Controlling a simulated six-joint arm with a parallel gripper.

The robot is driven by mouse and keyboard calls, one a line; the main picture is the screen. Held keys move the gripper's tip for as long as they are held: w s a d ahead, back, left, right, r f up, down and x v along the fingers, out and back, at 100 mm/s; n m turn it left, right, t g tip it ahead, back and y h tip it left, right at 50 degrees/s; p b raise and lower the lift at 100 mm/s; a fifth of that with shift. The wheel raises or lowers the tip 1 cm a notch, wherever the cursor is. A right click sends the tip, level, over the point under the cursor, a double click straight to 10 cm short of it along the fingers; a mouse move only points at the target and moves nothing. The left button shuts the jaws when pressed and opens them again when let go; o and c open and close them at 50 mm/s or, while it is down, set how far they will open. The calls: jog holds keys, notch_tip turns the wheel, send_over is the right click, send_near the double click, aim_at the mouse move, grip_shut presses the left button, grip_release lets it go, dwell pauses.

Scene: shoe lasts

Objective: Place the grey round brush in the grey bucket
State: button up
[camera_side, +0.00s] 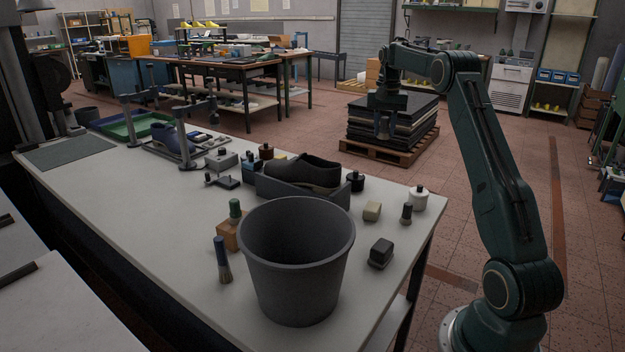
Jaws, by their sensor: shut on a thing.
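The grey bucket (297,282) stands upright at the front right of the white table; the visible part of its inside looks empty. My gripper (384,124) is raised high, above and to the right of the bucket in the picture, in front of the dark stack on the pallet. It is shut on a small grey thing (384,132), which looks like the grey round brush; its details are too small and dark to make out. The held thing is well apart from the bucket.
A dark shoe (301,172) sits in a grey tray (354,187) behind the bucket. A black block (381,253), white jar (419,198) and dark bottle (406,213) stand right.

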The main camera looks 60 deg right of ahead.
jog(key=w+a+r, duration=0.1)
jog(key=a, duration=0.3)
jog(key=w+a+r+n, duration=0.1)
jog(key=w+a, duration=0.1)
jog(key=a, duration=0.2)
jog(key=w+a+r+n, duration=0.1)
jog(key=w+a, duration=0.1)
jog(key=a, duration=0.2)
jog(key=shift+a, duration=0.25)
jog(key=s+a+r+n, duration=0.1)
jog(key=s+a+n, duration=0.1)
jog(key=a, duration=0.9)
jog(key=s+a+r+n, duration=0.1)
jog(key=s+a+n, duration=0.1)
jog(key=a, duration=1)
jog(key=s+a+r+n, duration=0.1)
jog(key=s+a, duration=0.3)
jog(key=a, duration=0.7)
jog(key=shift+s+a+r+n, duration=0.2)
jog(key=shift+a+r+n, duration=0.2)
jog(key=shift+n, duration=0.4)
jog(key=shift+f, duration=0.2)
jog(key=shift+f, duration=5.3)
